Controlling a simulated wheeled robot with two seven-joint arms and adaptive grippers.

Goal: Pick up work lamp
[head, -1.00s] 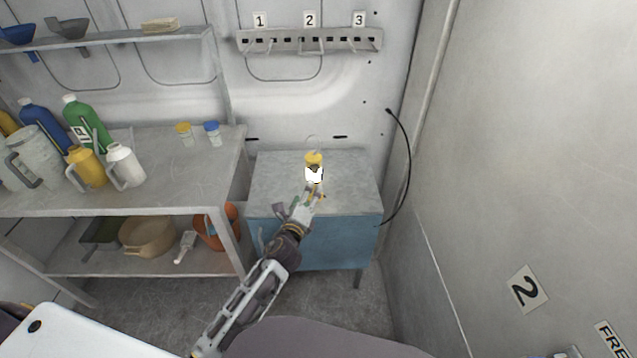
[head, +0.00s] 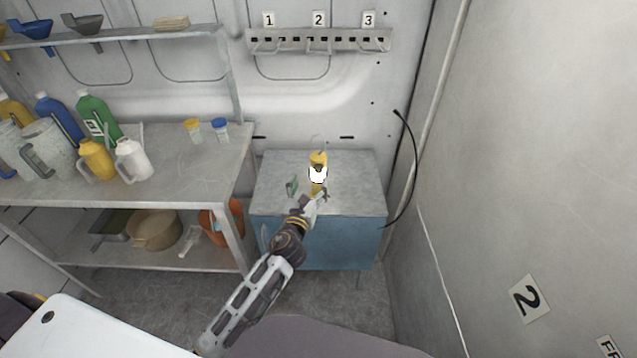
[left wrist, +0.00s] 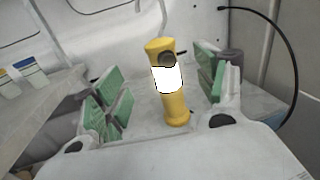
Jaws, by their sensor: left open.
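The yellow work lamp (head: 318,160) stands upright on the small blue cabinet (head: 360,180). It has a bright white lit panel and a thin wire hook at its top. In the left wrist view the lamp (left wrist: 175,108) stands between the green-padded fingers of my left gripper (left wrist: 160,90), with clear space on both sides. In the head view my left gripper (head: 308,190) is open just in front of the lamp, over the cabinet top. The lamp's lower part is partly hidden by the gripper there. My right gripper is in neither view.
A metal bench (head: 190,175) with bottles and jugs stands left of the cabinet, with a tan basin (head: 154,232) and an orange bucket (head: 208,232) below. A hook rail (head: 320,40) is on the wall above. A black cable (head: 415,160) hangs at the cabinet's right.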

